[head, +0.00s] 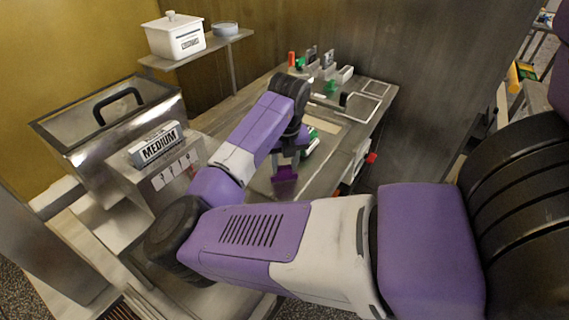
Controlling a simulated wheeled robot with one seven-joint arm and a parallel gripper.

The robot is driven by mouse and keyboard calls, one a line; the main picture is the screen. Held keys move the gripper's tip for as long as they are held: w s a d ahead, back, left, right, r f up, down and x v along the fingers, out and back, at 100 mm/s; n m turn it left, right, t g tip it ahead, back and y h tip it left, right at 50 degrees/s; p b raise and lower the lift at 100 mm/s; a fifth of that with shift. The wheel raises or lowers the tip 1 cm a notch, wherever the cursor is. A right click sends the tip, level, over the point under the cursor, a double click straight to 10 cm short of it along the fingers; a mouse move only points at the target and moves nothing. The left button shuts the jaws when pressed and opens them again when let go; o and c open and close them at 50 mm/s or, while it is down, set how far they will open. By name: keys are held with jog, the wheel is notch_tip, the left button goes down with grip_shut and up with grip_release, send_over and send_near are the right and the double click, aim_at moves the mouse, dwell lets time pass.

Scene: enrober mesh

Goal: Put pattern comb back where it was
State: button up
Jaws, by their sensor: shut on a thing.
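My gripper (286,160) points down over the steel worktop (322,178), near the middle of the head view. It is shut on a dark purple piece (284,182), which looks like the pattern comb. The piece hangs below the fingers; its teeth cannot be made out, and I cannot tell whether it touches the worktop.
Several small upright items, including a red one (291,59), stand at the worktop's back. A steel tank (110,115) with a MEDIUM sign (157,147) stands left. A shelf (205,53) holds a white lidded pot (174,38) and a bowl (224,29). My arm hides the front.

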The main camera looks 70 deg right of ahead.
jog(key=shift+f, duration=0.15)
jog(key=o, duration=1.3)
jog(key=shift+c, duration=0.2)
notch_tip(320, 180, up, 12)
jog(key=s+a+b, duration=0.1)
jog(key=shift+a, duration=0.25)
